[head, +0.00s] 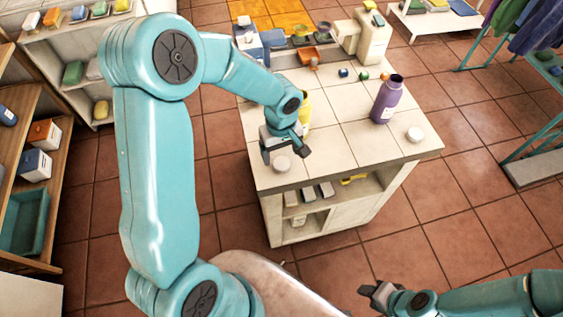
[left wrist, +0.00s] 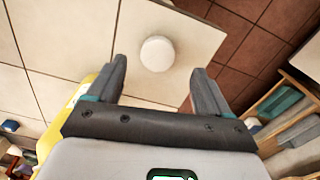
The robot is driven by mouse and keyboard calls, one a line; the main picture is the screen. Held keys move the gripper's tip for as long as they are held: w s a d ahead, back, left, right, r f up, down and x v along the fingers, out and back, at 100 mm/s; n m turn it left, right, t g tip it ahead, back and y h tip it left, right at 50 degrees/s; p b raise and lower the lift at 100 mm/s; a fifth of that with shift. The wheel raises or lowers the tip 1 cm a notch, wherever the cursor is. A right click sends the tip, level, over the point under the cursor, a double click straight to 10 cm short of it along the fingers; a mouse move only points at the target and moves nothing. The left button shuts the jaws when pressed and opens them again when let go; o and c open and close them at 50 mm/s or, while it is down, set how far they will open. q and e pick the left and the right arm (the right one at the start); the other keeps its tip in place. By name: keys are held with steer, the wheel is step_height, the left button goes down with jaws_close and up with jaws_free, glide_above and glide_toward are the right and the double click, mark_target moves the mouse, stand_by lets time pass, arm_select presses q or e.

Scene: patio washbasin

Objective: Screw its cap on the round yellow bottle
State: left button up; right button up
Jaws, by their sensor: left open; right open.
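The round yellow bottle (head: 305,108) stands on the tiled counter, mostly hidden behind my left gripper in the head view. Part of it shows at the left in the left wrist view (left wrist: 68,112). A white round cap (head: 282,163) lies on the counter near its front left corner. My left gripper (head: 286,150) is open and empty, just above and behind this cap. In the left wrist view the cap (left wrist: 157,53) shows ahead of and between the fingertips, apart from both. My right gripper (head: 376,292) is open and empty, low in front of the counter.
A purple bottle (head: 386,100) stands open on the counter's right side, with another white cap (head: 414,134) near it. The counter (head: 345,150) is bare between the two caps. Shelves stand at the left.

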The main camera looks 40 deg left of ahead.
mark_target(282, 163)
arm_select(q)
steer(key=shift+w+f+p, duration=0.1)
steer(key=shift+f+p, duration=0.25)
steer(key=shift+f, duration=2)
steer(key=c, duration=1.1)
